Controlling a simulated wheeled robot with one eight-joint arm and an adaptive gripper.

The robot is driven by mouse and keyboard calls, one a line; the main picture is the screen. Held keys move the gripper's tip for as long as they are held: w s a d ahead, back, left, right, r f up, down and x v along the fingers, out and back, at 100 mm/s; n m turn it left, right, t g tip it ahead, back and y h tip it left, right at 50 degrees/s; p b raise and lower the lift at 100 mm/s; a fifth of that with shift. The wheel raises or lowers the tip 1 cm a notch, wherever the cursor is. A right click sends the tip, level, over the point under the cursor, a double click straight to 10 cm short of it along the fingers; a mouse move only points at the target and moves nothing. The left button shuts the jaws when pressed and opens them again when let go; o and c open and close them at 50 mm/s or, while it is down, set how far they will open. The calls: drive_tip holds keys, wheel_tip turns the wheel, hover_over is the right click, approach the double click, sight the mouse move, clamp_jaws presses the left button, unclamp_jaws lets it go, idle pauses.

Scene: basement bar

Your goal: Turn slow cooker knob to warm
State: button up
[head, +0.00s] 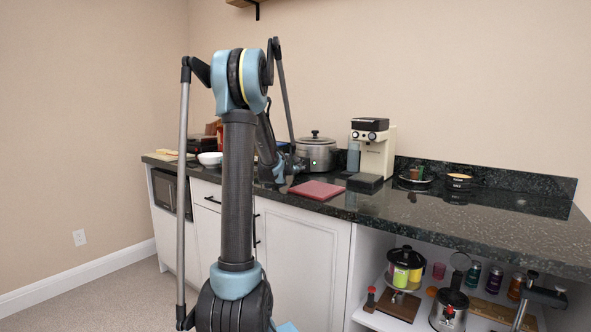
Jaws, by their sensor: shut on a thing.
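The slow cooker (318,155) is a silver pot with a dark lid, upright near the back of the dark counter. My arm reaches over the counter, and my gripper (297,164) is at the cooker's lower left side, low over the counter. The gripper is small and dark here. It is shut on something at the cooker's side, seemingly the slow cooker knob. The knob itself is hidden by the gripper and arm, so its setting cannot be read.
A cream coffee machine (378,153) stands close right of the cooker. A white bowl (210,158) is left of my arm.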

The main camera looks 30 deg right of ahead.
drive_tip(key=n+g, duration=0.1)
drive_tip(key=n, duration=0.1)
drive_tip(key=n+g, duration=0.1)
drive_tip(key=n, duration=0.1)
drive_tip(key=shift+w+a+r+g, duration=0.1)
drive_tip(key=shift+w+r+g, duration=0.1)
drive_tip(key=shift+w+g, duration=0.1)
drive_tip(key=n+g, duration=0.1)
drive_tip(key=n, duration=0.1)
drive_tip(key=n+g+h, duration=0.1)
drive_tip(key=n, duration=0.1)
drive_tip(key=shift+w+a+g, duration=0.15)
drive_tip(key=shift+w+g, duration=0.25)
drive_tip(key=n, duration=0.1)
drive_tip(key=n+g+h, duration=0.1)
drive_tip(key=n+g, duration=0.1)
drive_tip(key=n, duration=0.1)
drive_tip(key=shift+w+a+h, duration=0.15)
drive_tip(key=shift+w+h, duration=0.1)
drive_tip(key=shift+h, duration=0.05)
drive_tip(key=shift+w+a+f+n+g+h, duration=0.15)
drive_tip(key=shift+n+g+h, duration=0.3)
drive_tip(key=shift+n, duration=0.55)
drive_tip(key=shift+s+d+f+n+g+h, duration=0.15)
drive_tip(key=shift+n+g+h, duration=0.25)
drive_tip(key=shift+n, duration=0.6)
drive_tip(key=shift+w+a, duration=0.1)
